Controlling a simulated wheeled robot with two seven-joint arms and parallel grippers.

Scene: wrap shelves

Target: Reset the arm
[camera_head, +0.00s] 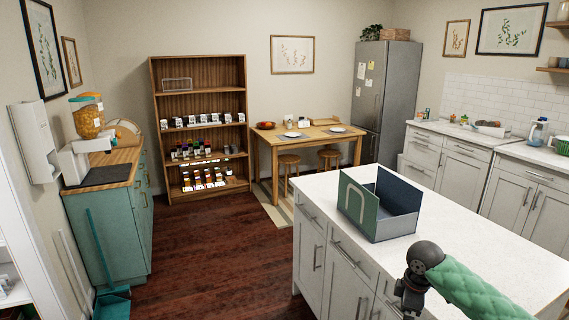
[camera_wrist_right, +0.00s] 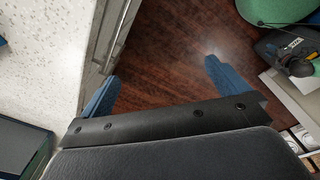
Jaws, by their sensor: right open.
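My right arm comes in from the lower right in the head view, its green padded link over the front of the white island counter (camera_head: 470,235). Its dark wrist hangs at the counter's edge, and the fingers cannot be made out there. In the right wrist view my right gripper (camera_wrist_right: 161,72) has its two blue fingers wide apart, with only the dark wood floor showing between them. It is empty. My left gripper and left arm are not in view.
An open green and grey box (camera_head: 393,228) stands on the island, beyond my right wrist. A wooden shelf (camera_head: 199,104) with small goods stands at the back wall. A dining table (camera_head: 300,143) is beside it. A teal cabinet (camera_head: 118,225) is at left. Floor between is clear.

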